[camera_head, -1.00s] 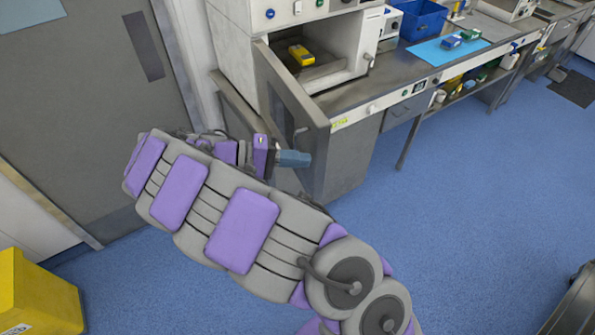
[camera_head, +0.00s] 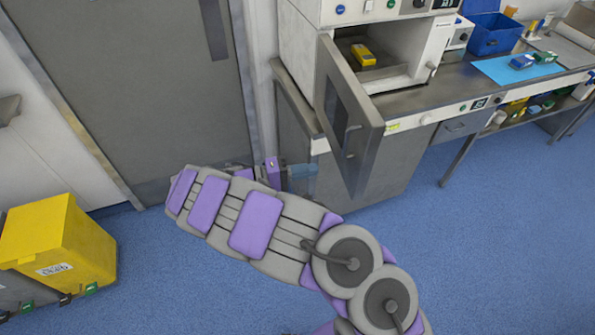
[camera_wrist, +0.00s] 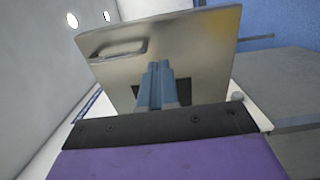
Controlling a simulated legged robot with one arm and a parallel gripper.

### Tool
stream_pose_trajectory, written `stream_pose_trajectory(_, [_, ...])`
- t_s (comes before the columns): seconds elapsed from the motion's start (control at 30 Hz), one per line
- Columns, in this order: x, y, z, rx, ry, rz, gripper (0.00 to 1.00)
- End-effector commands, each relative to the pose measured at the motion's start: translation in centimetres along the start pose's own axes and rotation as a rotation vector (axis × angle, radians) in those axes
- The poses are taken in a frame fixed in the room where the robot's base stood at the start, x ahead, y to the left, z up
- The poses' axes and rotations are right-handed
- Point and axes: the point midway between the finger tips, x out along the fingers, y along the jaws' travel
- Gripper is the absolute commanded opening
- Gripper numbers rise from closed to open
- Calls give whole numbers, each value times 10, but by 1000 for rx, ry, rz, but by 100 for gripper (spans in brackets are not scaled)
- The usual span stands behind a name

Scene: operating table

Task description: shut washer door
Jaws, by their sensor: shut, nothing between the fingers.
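The washer door (camera_head: 347,115) is a grey panel with a dark window, hinged at its left edge and standing open from the white washer (camera_head: 421,55). In the wrist view the door (camera_wrist: 190,60) fills the middle, with its bar handle (camera_wrist: 118,50) at the upper left. My gripper (camera_head: 312,180) is low and to the left of the door in the head view. Its blue fingers (camera_wrist: 155,85) are together, empty, and point at the door. I cannot tell whether they touch it.
A yellow and black item (camera_head: 364,55) sits inside the washer chamber. A blue bin (camera_head: 494,35) and a light blue mat (camera_head: 516,69) are on the counter at right. A yellow bin (camera_head: 60,240) stands at left. Blue floor at right is clear.

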Motion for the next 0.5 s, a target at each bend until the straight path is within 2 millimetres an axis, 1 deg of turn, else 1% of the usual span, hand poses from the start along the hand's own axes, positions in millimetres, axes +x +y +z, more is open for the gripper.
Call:
stream_pose_trajectory(0.03, [11,1,2,0,-6,4,0])
stream_pose_trajectory(0.1, [26,1,2,1,-7,3,0])
stream_pose_trajectory(0.2, [44,1,1,1,-7,4,0])
stream_pose_trajectory(0.3, [60,0,1,-3,-6,5,0])
stream_pose_trajectory(0.5, [82,0,0,2,-6,6,0])
